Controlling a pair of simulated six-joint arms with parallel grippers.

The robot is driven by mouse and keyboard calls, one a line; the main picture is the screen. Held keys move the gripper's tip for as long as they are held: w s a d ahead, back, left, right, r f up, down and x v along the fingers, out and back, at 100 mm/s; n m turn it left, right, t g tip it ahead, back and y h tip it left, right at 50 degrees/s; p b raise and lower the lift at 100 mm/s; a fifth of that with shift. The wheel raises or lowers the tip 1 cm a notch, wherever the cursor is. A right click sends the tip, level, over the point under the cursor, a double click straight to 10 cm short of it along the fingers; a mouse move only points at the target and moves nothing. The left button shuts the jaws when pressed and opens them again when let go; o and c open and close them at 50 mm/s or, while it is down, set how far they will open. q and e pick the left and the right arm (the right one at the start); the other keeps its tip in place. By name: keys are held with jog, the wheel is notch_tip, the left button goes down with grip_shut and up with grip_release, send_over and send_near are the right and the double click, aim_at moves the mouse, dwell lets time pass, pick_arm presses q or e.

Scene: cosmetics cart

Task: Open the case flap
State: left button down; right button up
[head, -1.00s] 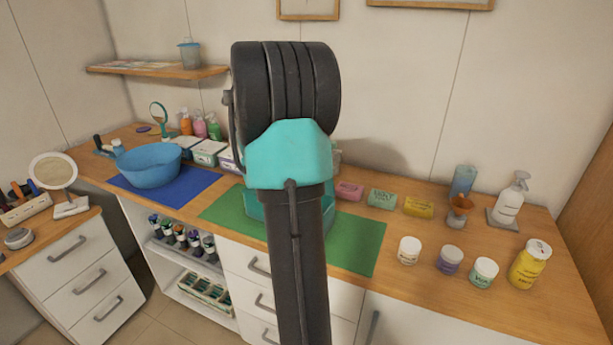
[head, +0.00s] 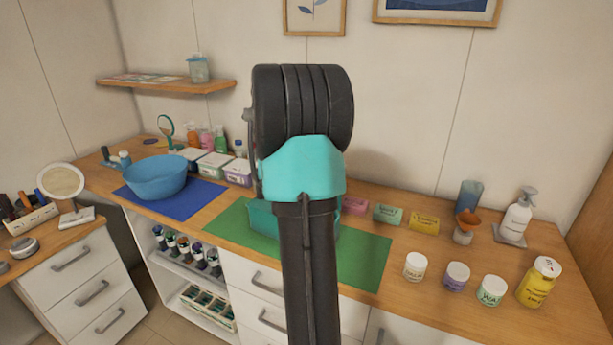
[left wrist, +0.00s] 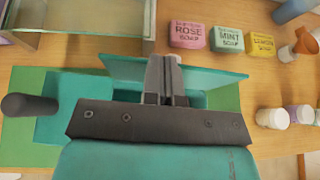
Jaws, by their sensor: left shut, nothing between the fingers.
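A teal case (head: 262,222) stands on the green mat (head: 362,262), mostly hidden behind my arm in the head view. In the left wrist view a thin teal flap (left wrist: 215,75) stretches across the case's far side, tilted. The head view hides these fingers behind the arm. My right gripper is not in view.
Pink (left wrist: 188,35), mint (left wrist: 228,40) and yellow soaps (left wrist: 260,43) lie beyond the flap. Several jars, one a white jar (head: 415,266), stand right of the mat. A blue bowl (head: 156,177) sits on a blue mat (head: 200,196) at the left. A glass-topped box (left wrist: 90,40) is near the gripper.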

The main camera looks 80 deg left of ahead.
pick_arm(q)
jog(key=shift+r, duration=0.1)
jog(key=shift+r, duration=0.7)
jog(key=shift+r, duration=0.1)
